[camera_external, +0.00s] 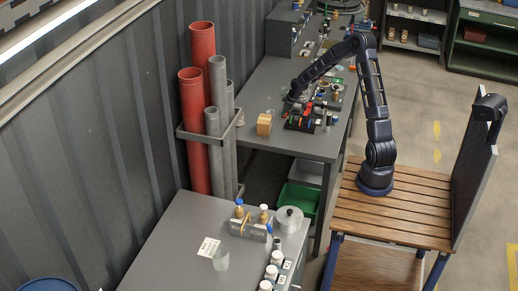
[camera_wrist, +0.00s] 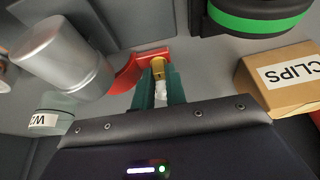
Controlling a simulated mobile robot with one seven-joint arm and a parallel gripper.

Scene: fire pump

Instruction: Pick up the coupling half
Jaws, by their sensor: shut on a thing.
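My gripper (camera_wrist: 160,78) is shut, with its two green fingers on either side of a small brass-coloured piece with a whitish lower part, which I take to be the coupling half (camera_wrist: 158,67). A red part (camera_wrist: 140,68) lies just beyond the fingertips, behind or against the brass piece; I cannot tell whether they are joined. In the external view my gripper (camera_external: 290,101) is low over the far workbench, at the left end of a cluster of small parts. The held piece is too small to make out there.
A cardboard box marked CLIPS (camera_wrist: 285,78) is on the right, also seen on the bench (camera_external: 264,124). A silver cylinder (camera_wrist: 60,55) and a labelled pale container (camera_wrist: 55,115) are on the left.

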